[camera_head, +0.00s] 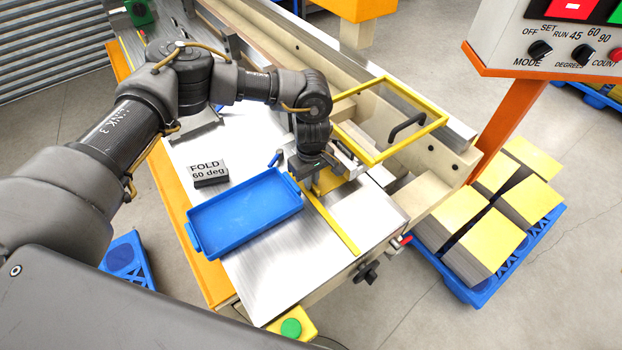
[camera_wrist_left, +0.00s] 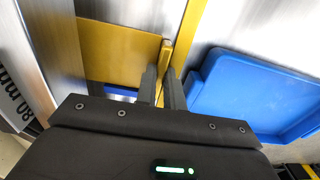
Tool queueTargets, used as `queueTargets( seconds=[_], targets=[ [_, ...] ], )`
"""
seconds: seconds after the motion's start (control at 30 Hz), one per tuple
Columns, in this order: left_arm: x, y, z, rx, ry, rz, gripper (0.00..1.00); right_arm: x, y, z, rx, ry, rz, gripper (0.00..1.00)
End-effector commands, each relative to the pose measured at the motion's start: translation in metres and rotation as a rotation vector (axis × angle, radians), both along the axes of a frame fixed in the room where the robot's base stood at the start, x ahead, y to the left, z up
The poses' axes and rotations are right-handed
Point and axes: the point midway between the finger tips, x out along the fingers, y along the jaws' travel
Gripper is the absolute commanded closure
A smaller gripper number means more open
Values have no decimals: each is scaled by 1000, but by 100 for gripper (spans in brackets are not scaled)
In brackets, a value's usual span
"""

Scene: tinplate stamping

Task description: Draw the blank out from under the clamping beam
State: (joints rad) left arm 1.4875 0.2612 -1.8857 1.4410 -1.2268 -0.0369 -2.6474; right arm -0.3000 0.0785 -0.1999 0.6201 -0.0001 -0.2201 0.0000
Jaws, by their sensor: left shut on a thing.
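The blank (camera_wrist_left: 118,50) is a flat yellow sheet in the left wrist view. Its left edge meets a grey metal bar that I take for the clamping beam (camera_wrist_left: 48,45); I cannot tell whether any of it lies under the bar. In the head view a part of the blank (camera_head: 331,181) shows beside my left gripper (camera_head: 314,188). In the left wrist view the fingers of my left gripper (camera_wrist_left: 162,88) are shut on the blank's right edge, by a narrow upright yellow piece. My right gripper is not in view.
A yellow strip (camera_head: 335,226) lies on the metal table beside the blue tray (camera_head: 245,212), which looks empty. A "FOLD 60 deg" block (camera_head: 210,173) stands behind the tray. A yellow guard frame (camera_head: 372,158) is behind the gripper. Stacked yellow-topped blocks (camera_head: 487,203) stand on a blue pallet at right.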

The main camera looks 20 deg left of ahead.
Motion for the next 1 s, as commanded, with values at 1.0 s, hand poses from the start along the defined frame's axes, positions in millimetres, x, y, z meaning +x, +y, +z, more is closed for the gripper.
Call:
queueTargets(
  seconds=[1.0],
  targets=[
    [-46, -56, 0, -1, 1, -3, 100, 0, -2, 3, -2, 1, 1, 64]
  ],
)
